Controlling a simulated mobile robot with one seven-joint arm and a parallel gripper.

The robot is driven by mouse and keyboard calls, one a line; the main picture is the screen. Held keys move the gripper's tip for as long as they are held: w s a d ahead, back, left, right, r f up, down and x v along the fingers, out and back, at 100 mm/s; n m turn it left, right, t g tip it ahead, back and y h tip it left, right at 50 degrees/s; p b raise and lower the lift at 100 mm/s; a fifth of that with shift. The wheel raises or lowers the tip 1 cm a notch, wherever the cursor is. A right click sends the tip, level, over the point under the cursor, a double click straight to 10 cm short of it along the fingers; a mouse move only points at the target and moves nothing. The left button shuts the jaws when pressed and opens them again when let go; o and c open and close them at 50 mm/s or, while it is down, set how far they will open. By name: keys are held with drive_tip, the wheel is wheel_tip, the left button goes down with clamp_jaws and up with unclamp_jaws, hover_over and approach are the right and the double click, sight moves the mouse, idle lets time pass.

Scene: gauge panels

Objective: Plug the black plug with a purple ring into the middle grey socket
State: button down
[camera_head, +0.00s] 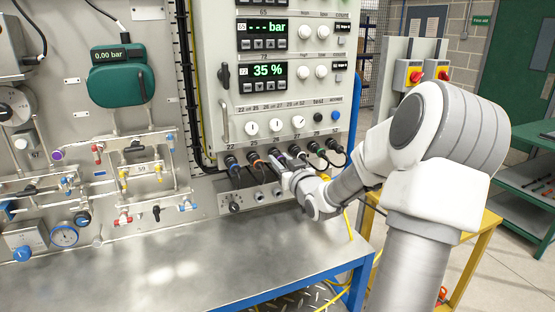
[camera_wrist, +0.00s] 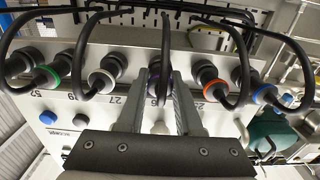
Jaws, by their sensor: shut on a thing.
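The black plug with a purple ring (camera_wrist: 159,72) is between the two fingers of my gripper (camera_wrist: 161,88) in the wrist view, in line with the row of plugs under the control box. The fingers and a cable hide much of it, and I cannot tell how deep it sits there. In the head view my gripper (camera_head: 281,167) reaches the same row and hides most of the plug. Below that row, a low bracket carries grey sockets. The middle grey socket (camera_head: 259,197) is visible, with another grey socket (camera_head: 235,207) to its left.
Plugs with an orange ring (camera_wrist: 207,82) and a blue ring (camera_wrist: 241,85) are close on one side; a green-ringed plug (camera_wrist: 43,76) is on the other. Looping black cables (camera_wrist: 166,50) cross close to the fingers. The metal bench (camera_head: 150,262) is clear.

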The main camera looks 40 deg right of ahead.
sight(284, 163)
drive_tip(key=shift+s, duration=0.1)
idle(0.3)
drive_tip(key=shift+p+v, duration=0.45)
drive_tip(key=shift+v, duration=2.45)
drive_tip(key=shift+s, duration=0.15)
drive_tip(key=v, duration=0.3)
drive_tip(key=f+b, duration=0.1)
drive_tip(key=f, duration=0.1)
drive_tip(key=f+b, duration=0.1)
drive_tip(key=b, duration=0.1)
drive_tip(key=d+f+b, duration=0.1)
drive_tip(key=f, duration=0.1)
drive_tip(key=shift+s+f, duration=0.1)
drive_tip(key=shift+f, duration=0.25)
drive_tip(key=shift+b, duration=0.3)
drive_tip(key=f+b, duration=0.1)
drive_tip(key=f, duration=0.1)
drive_tip(key=f+b, duration=0.1)
drive_tip(key=b, duration=0.1)
drive_tip(key=d+f+b, duration=0.1)
drive_tip(key=f+b, duration=0.1)
drive_tip(key=shift+s+f, duration=0.15)
drive_tip(key=shift+f, duration=0.2)
